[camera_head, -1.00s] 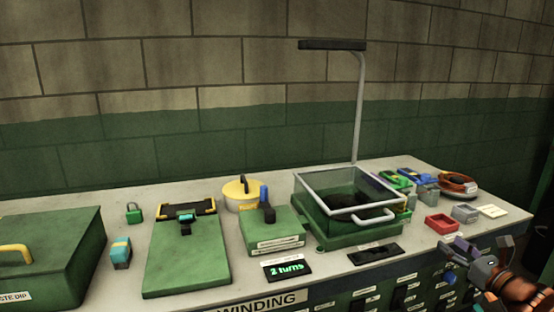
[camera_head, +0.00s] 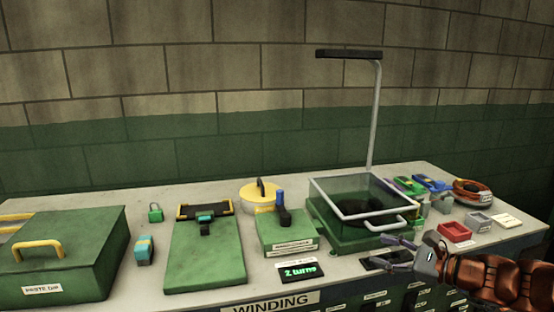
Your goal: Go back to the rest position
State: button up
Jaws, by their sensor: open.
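My gripper (camera_head: 398,252) is at the lower right, at the end of my orange arm. Its fingers are spread and nothing shows between them. It appears in front of the bench's front edge, near a black slot-like plate (camera_head: 375,262) and the glass-walled green box (camera_head: 345,238). From this view I cannot tell whether it touches the plate. No rest position is marked in view.
The bench (camera_head: 150,296) carries a green paste dip box (camera_head: 95,270), a green board (camera_head: 205,260), a yellow-lidded tin (camera_head: 250,195), a "2 turns" display (camera_head: 298,270) and a red tray (camera_head: 455,232). A lamp post (camera_head: 375,120) rises behind the glass-walled box.

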jog(key=s+a+n+g+h+p, duration=0.2)
jog(key=s+a+n+g+p, duration=0.2)
jog(key=s+a+n+g, duration=1.1)
jog(key=s+d+n+t+h+p, duration=0.1)
jog(key=s+d+n+h+p, duration=0.1)
jog(key=s, duration=0.7)
jog(key=s+d+n+t+h+p, duration=0.1)
jog(key=s+d+n+h, duration=0.3)
jog(key=s, duration=0.6)
jog(key=d+h+p, duration=0.1)
jog(key=d+h, duration=0.1)
jog(key=h, duration=0.1)
jog(key=shift+s, duration=0.2)
